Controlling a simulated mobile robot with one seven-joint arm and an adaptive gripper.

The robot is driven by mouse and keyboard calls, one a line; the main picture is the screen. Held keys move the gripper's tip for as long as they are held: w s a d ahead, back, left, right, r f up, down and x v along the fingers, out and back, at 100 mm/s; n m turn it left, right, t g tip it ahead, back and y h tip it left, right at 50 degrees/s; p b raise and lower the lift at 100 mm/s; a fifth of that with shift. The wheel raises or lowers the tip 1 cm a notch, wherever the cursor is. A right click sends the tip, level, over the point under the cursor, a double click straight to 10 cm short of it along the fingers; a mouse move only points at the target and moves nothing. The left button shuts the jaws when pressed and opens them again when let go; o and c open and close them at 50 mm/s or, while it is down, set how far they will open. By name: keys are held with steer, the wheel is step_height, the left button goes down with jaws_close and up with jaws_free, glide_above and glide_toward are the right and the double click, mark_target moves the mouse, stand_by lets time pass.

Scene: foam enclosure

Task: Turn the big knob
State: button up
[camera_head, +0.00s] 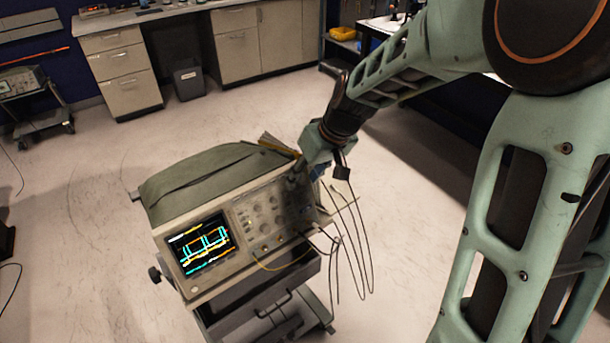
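An oscilloscope (213,268) with a lit screen (202,242) sits on a wheeled cart in the middle of the view. Its front panel (240,217) carries several small knobs and buttons right of the screen. My gripper (296,174) is at the upper right part of this panel, its fingers pointing down and left toward it. The fingers are small and dark here, so I cannot tell whether they are open or shut, or whether they touch a knob. I cannot pick out the big knob for certain; the gripper covers part of the panel.
Dark cables (358,240) hang in loops at the oscilloscope's right side, below my gripper. A yellow cable (268,268) runs along its lower front. A grey bag (205,180) lies on top. The cart (265,313) stands on open floor, with drawer cabinets (120,67) behind.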

steer(key=shift+c, duration=0.2)
jaws_close()
steer(key=shift+w+d+f+m+g+y+b, duration=0.1)
steer(key=shift+m+g+y+b, duration=0.2)
steer(key=shift+m+y, duration=0.3)
steer(key=shift+w+d+m+g+y+b, duration=0.1)
steer(key=shift+m+g+y+b, duration=0.15)
steer(key=shift+m+y, duration=0.3)
steer(key=shift+d+m+g+y+b, duration=0.1)
steer(key=shift+m+g+y+b, duration=0.5)
steer(key=shift+m+y, duration=0.65)
steer(key=shift+o, duration=0.2)
jaws_free()
